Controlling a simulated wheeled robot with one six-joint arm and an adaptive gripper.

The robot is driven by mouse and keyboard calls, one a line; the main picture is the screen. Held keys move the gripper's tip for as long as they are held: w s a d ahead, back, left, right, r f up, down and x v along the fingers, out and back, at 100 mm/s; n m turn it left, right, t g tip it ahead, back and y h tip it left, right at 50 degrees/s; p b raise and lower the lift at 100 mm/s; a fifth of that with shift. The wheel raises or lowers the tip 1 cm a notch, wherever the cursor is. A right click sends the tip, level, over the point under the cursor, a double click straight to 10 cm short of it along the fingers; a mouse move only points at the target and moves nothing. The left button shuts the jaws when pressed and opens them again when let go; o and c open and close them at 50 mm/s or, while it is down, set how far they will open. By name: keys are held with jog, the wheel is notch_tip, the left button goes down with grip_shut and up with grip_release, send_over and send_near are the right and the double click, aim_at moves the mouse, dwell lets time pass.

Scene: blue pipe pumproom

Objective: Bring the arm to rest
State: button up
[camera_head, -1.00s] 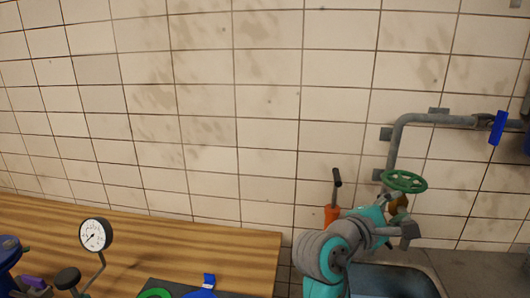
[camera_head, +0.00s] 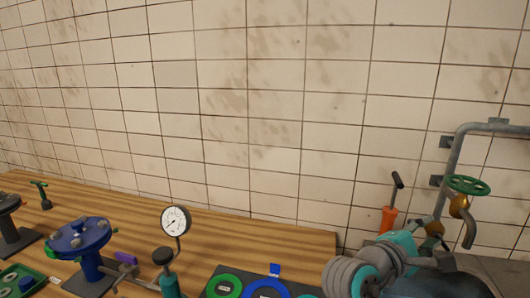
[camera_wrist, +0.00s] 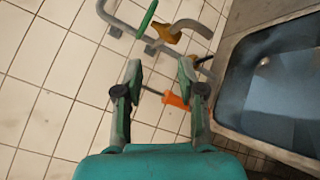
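My arm, teal with grey joints, reaches in from the bottom right of the head view. In that view my gripper is partly hidden and hard to make out beside the sink. In the wrist view my gripper (camera_wrist: 159,72) is open, its two dark green fingers well apart. Nothing is held between them. Tiled wall, piping and an orange-handled tool (camera_wrist: 176,101) show beyond the fingers.
A grey pipe (camera_head: 452,165) with a green handwheel (camera_head: 467,185) and brass tap stands right. A metal sink (camera_wrist: 285,95) fills the wrist view's right. A wooden bench (camera_head: 300,238) holds a pressure gauge (camera_head: 175,220), a blue flanged part (camera_head: 80,238) and coloured rings (camera_head: 224,287).

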jog(key=s+a+f+t+y, duration=0.2)
jog(key=f, duration=0.6)
jog(key=s+a+f+n+t+y, duration=0.1)
jog(key=s+a+f+y, duration=0.1)
jog(key=f, duration=0.6)
jog(key=s+a+f+t+y, duration=0.2)
jog(key=s+f+y, duration=0.1)
jog(key=f, duration=0.5)
jog(key=shift+s+a+f+n+t+y, duration=0.2)
jog(key=shift+s+f+n+t+y, duration=0.15)
jog(key=shift+y, duration=0.25)
jog(key=s+a+f+m+y, duration=0.3)
jog(key=s+a+f, duration=0.15)
jog(key=s, duration=0.65)
jog(key=s+a+f+m+y, duration=0.3)
jog(key=s+f+y, duration=0.15)
jog(key=s, duration=0.65)
jog(key=s+r+m, duration=0.4)
jog(key=s+m, duration=0.4)
jog(key=s, duration=0.6)
jog(key=shift+a+r, duration=0.2)
jog(key=shift+a, duration=0.05)
